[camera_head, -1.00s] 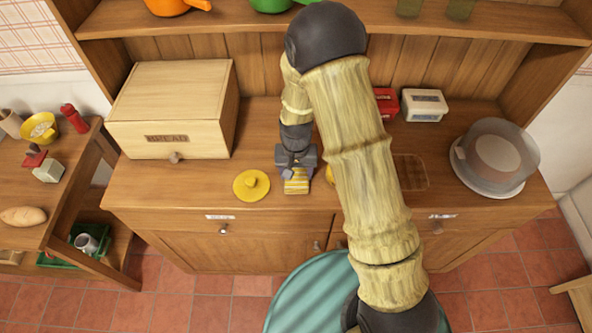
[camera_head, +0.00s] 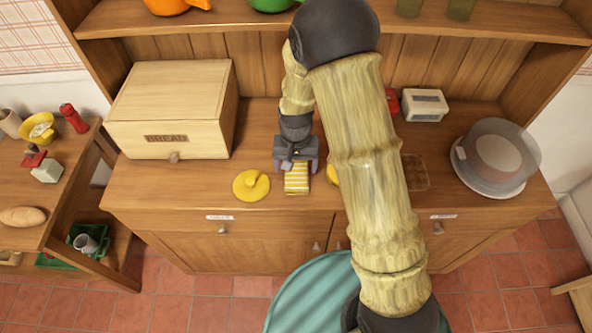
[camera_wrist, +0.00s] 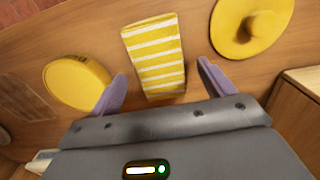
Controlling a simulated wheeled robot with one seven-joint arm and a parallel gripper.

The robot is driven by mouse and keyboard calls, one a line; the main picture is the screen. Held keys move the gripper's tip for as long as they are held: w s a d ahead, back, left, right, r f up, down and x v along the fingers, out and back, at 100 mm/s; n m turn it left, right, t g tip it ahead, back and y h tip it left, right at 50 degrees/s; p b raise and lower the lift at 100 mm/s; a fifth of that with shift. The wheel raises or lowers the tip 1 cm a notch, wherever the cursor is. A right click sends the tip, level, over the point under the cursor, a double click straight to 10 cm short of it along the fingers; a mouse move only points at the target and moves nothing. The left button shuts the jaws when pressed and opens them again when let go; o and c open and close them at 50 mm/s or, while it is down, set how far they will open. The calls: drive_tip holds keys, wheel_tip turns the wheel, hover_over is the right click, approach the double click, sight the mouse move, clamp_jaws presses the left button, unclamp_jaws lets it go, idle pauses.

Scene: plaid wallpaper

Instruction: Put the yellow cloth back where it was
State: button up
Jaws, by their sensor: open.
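The yellow cloth with white stripes (camera_head: 297,177) lies folded on the wooden sideboard top, near its front edge. It also shows in the wrist view (camera_wrist: 154,58). My gripper (camera_head: 297,166) is open just behind the cloth, and in the wrist view its two purple fingers (camera_wrist: 160,85) stand apart on either side of the cloth's near end. The fingers do not close on it. I cannot tell whether they touch the counter.
A yellow lid with a knob (camera_head: 251,186) lies left of the cloth. A round yellow container (camera_wrist: 78,84) stands on its other side, mostly behind my arm in the head view. A bread box (camera_head: 172,110) is at left, a covered cake stand (camera_head: 495,158) at right.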

sight(296, 173)
wheel_tip(296, 173, up, 9)
drive_tip(key=shift+f+b, duration=0.2)
drive_tip(key=shift+b, duration=0.2)
idle(0.4)
drive_tip(key=s+d+r+t, duration=0.2)
drive_tip(key=s+d+r, duration=0.3)
drive_tip(key=s+d, duration=0.7)
drive_tip(key=shift+s+d+t, duration=0.15)
drive_tip(key=shift+d+t, duration=0.15)
drive_tip(key=shift+d, duration=0.5)
